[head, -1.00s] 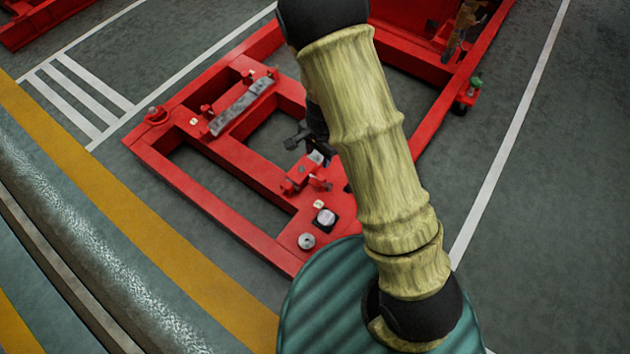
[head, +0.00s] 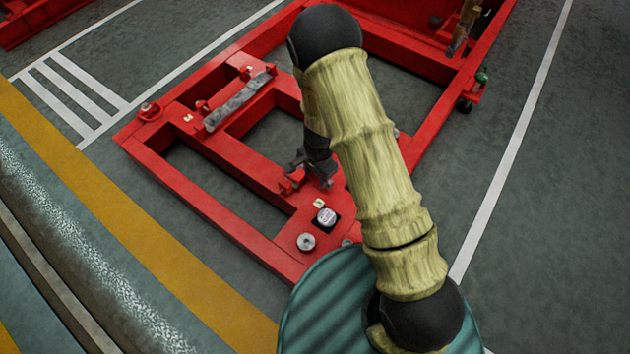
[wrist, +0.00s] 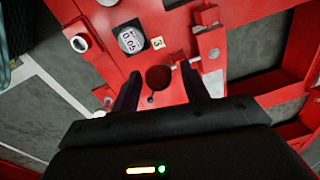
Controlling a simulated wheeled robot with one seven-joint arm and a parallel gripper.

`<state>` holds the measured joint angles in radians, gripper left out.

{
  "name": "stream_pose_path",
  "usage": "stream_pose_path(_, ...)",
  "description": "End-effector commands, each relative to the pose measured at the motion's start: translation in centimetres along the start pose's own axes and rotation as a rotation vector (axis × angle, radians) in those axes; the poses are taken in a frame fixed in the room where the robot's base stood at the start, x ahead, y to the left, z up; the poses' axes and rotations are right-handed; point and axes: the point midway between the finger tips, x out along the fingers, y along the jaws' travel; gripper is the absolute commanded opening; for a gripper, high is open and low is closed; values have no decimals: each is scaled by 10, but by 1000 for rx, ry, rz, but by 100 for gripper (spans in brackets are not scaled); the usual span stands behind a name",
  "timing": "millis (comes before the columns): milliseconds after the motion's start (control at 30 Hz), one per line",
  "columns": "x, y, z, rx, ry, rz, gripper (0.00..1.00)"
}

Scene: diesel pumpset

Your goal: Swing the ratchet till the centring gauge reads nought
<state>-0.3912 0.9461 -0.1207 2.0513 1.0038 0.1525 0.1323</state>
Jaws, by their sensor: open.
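The centring gauge (wrist: 131,40) is a pale round dial in a dark square near the top of the wrist view. Its digits look like 0.05, tilted and small. It also shows in the head view (head: 326,216) on the red frame. A red ball knob (wrist: 158,78), perhaps the end of the ratchet handle, lies between my fingers in the wrist view. My gripper (wrist: 160,70) is open, one finger on each side of the knob, with gaps visible. In the head view my gripper (head: 309,178) is over the red bracket just behind the gauge. The ratchet's body cannot be made out.
A tag marked 3 (wrist: 157,42) sits beside the gauge. A silver round fitting (head: 306,242) stands near the frame's front corner. A grey bar (head: 238,103) lies across the red frame (head: 205,195). Open floor (head: 550,220) lies to the right.

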Motion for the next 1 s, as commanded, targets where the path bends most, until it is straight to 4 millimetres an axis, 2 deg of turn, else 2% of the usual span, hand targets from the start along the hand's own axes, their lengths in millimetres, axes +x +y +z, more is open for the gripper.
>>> stream_pose_path(33,10,0,0,0,0,0,45)
stream_pose_path(133,16,0,0,-1,-1,-1,45)
stream_pose_path(433,17,0,0,0,0,0,45)
stream_pose_path(467,17,0,0,0,0,0,43)
stream_pose_path(600,17,0,0,0,0,0,16)
stream_pose_path(700,17,0,0,0,0,0,0)
stream_pose_path(1000,13,-1,-4,3,-15,2,0)
